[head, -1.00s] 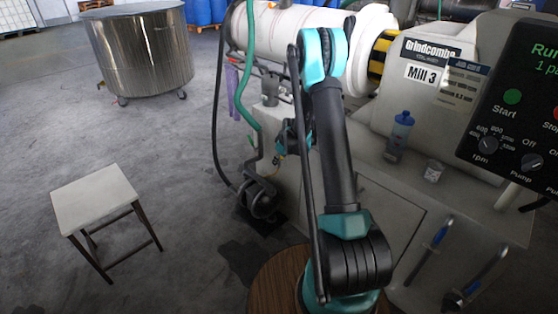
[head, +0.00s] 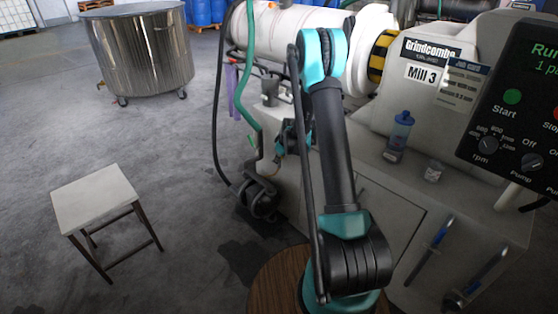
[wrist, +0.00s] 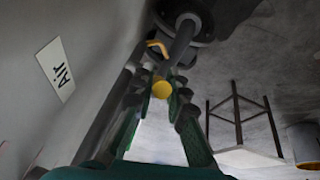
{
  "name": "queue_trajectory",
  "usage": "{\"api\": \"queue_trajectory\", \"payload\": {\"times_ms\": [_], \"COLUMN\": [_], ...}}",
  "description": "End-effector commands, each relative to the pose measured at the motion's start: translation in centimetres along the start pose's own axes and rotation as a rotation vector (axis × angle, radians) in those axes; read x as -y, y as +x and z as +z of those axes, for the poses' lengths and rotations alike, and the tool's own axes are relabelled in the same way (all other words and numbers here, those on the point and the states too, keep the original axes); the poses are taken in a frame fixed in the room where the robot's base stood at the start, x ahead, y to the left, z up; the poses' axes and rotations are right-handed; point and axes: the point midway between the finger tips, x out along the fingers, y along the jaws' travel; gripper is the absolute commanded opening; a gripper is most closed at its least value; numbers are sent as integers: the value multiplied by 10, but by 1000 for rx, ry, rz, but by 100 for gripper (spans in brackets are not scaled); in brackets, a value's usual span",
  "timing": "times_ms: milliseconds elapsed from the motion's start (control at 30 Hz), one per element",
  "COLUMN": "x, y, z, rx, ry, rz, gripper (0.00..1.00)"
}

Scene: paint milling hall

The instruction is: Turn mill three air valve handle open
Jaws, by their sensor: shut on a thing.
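My gripper (wrist: 161,105) has its two green-and-dark fingers closed in around a round yellow end, which I take to be the air valve handle (wrist: 161,90). The handle sits between the fingertips. A bent yellow piece (wrist: 157,47) shows just beyond it, beside a grey pipe (wrist: 181,42). A white label reading "Air" (wrist: 57,71) is on the grey wall to the left in the wrist view. The handle's exact angle cannot be told.
A dark motor or pump (head: 260,198) sits low beside the mill, with a green hose (head: 245,100) and a black hose near my arm. A stool (head: 95,197) stands at the left. A steel vat (head: 140,50) stands behind. The floor between them is clear.

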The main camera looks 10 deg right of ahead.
Motion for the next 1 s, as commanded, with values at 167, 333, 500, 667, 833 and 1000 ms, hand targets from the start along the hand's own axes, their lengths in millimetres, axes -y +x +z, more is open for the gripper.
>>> {"api": "queue_trajectory", "payload": {"times_ms": [167,333,500,667,833,1000], "x": [0,-1,-3,-4,-6,-7], "y": [-1,-2,-4,-4,-3,-2], "z": [-3,-8,-17,-25,-32,-39], "rx": [35,121,251,388,524,638], "ry": [-4,-13,-25,-37,-48,-58], "rz": [-6,-22,-45,-69,-93,-113], "gripper": [0,0,0,0,0,0]}}
